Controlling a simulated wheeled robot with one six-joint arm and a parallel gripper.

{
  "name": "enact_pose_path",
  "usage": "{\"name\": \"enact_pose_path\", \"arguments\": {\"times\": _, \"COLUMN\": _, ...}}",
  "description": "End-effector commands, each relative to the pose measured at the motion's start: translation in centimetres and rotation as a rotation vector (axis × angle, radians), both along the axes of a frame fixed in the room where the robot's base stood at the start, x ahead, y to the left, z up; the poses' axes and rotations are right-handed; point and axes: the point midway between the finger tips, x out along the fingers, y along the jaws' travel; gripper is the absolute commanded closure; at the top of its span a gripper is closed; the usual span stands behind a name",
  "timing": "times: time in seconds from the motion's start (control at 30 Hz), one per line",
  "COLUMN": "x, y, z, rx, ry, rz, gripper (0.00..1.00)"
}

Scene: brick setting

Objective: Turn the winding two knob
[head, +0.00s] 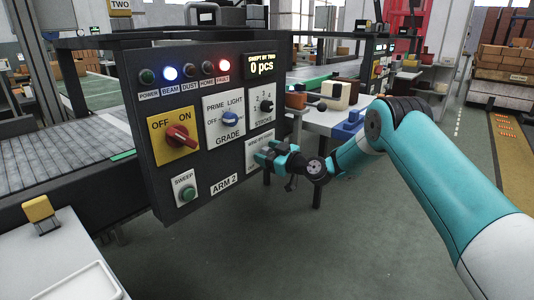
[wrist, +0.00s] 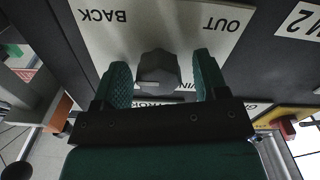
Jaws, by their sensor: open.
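The winding knob (wrist: 157,68) is a dark grey faceted knob on a pale plate (wrist: 185,22) marked BACK and OUT, upside down in the wrist view. Its lower text is partly covered, so I cannot read the full name. My gripper (wrist: 162,78) is open, with one green finger on each side of the knob. Gaps show between the fingers and the knob; I cannot tell how deep they reach. In the head view my gripper (head: 267,154) is in front of the panel's lower right plate (head: 252,140) and hides the knob.
The dark control panel (head: 215,155) also carries a red OFF/ON switch (head: 180,136), a blue GRADE knob (head: 230,118), a black STROKE knob (head: 266,106) and a green SWEEP button (head: 188,193). A table with blue trays (head: 350,124) stands behind my gripper. The floor in front is clear.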

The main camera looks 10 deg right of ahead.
Motion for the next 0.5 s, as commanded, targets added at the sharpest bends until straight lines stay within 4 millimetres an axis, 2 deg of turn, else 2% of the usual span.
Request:
{"name": "enact_pose_path", "arguments": {"times": 0.17, "x": -0.01, "y": 0.03, "z": -0.01, "rx": 0.0, "ry": 0.0, "rz": 0.001, "gripper": 0.33}}
{"name": "enact_pose_path", "arguments": {"times": 0.27, "x": -0.01, "y": 0.04, "z": -0.01, "rx": 0.0, "ry": 0.0, "rz": 0.001, "gripper": 0.52}}
{"name": "enact_pose_path", "arguments": {"times": 0.4, "x": -0.04, "y": 0.05, "z": -0.01, "rx": 0.0, "ry": 0.0, "rz": 0.002, "gripper": 0.83}}
{"name": "enact_pose_path", "arguments": {"times": 0.5, "x": -0.05, "y": 0.06, "z": -0.01, "rx": 0.0, "ry": 0.0, "rz": 0.002, "gripper": 0.83}}
